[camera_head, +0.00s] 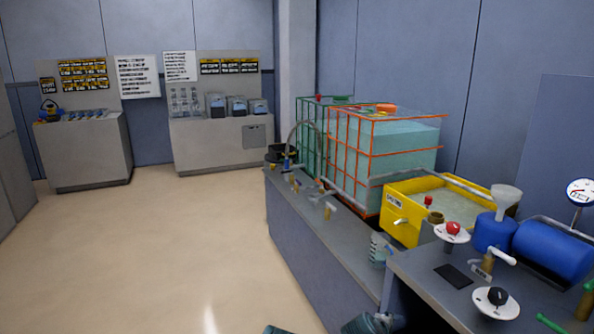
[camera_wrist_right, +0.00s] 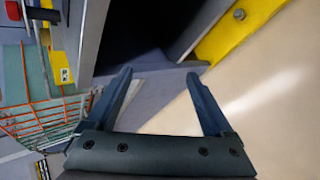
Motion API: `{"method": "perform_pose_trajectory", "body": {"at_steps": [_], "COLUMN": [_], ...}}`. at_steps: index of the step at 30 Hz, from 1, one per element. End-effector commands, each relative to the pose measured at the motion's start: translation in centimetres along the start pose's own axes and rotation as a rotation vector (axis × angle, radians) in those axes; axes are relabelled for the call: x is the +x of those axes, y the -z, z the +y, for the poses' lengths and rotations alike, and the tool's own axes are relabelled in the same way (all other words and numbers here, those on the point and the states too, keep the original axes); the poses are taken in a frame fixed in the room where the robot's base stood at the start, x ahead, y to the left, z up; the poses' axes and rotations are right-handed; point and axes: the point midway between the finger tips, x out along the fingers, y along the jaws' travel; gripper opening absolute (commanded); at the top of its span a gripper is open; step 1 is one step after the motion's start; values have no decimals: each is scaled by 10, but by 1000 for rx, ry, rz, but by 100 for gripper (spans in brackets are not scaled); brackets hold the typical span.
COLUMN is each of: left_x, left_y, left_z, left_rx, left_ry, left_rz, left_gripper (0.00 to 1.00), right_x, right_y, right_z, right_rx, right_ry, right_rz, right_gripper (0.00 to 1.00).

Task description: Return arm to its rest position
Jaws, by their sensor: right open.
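My right gripper (camera_wrist_right: 160,78) shows in the right wrist view with its two dark blue fingers spread apart. Nothing sits between the fingers. Past them are dark shadow, grey surfaces and pale floor. In the head view, only small teal and dark parts of my own arms show at the bottom edge, and no fingers can be made out there. My left gripper is not seen in either view.
A grey bench (camera_head: 335,247) runs along the right with caged tanks (camera_head: 405,160) and a yellow tub (camera_head: 402,221). A nearer table (camera_head: 425,285) carries knobs, a blue cylinder (camera_head: 552,250) and a funnel (camera_head: 507,197). Floor (camera_head: 150,250) at left is clear.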

Motion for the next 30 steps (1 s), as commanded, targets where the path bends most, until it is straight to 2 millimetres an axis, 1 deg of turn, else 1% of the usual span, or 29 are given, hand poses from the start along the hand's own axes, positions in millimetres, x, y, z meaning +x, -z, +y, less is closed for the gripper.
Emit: {"method": "perform_pose_trajectory", "body": {"at_steps": [1, 2, 3, 6, 9, 12, 14, 15, 16, 18, 23, 26, 30], "left_x": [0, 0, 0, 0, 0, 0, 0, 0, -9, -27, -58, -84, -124], "left_y": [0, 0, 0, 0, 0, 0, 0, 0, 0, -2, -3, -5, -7], "left_z": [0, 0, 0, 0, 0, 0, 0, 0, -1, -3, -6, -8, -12], "left_rx": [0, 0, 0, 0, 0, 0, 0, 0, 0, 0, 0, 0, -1], "left_ry": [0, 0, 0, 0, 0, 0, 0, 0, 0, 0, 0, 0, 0], "left_rz": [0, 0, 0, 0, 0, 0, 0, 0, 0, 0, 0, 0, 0], "left_gripper": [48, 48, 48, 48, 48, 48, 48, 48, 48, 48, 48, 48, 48], "right_x": [-12, -20, -29, -54, -80, -105, -121, -132, -140, -149, -169, -186, -212], "right_y": [15, 22, 30, 44, 54, 61, 63, 65, 63, 60, 56, 52, 46], "right_z": [-32, -49, -70, -114, -149, -179, -195, -205, -200, -185, -161, -141, -112], "right_rx": [104, 163, 231, 360, 447, 509, 537, 552, 560, 560, 560, 560, 560], "right_ry": [109, 172, 251, 419, 558, 677, 742, 783, 794, 786, 784, 783, 782], "right_rz": [14, 15, 9, -23, -67, -122, -158, -184, -194, -190, -188, -187, -187], "right_gripper": [86, 86, 86, 86, 86, 86, 86, 86, 86, 86, 86, 86, 86]}}
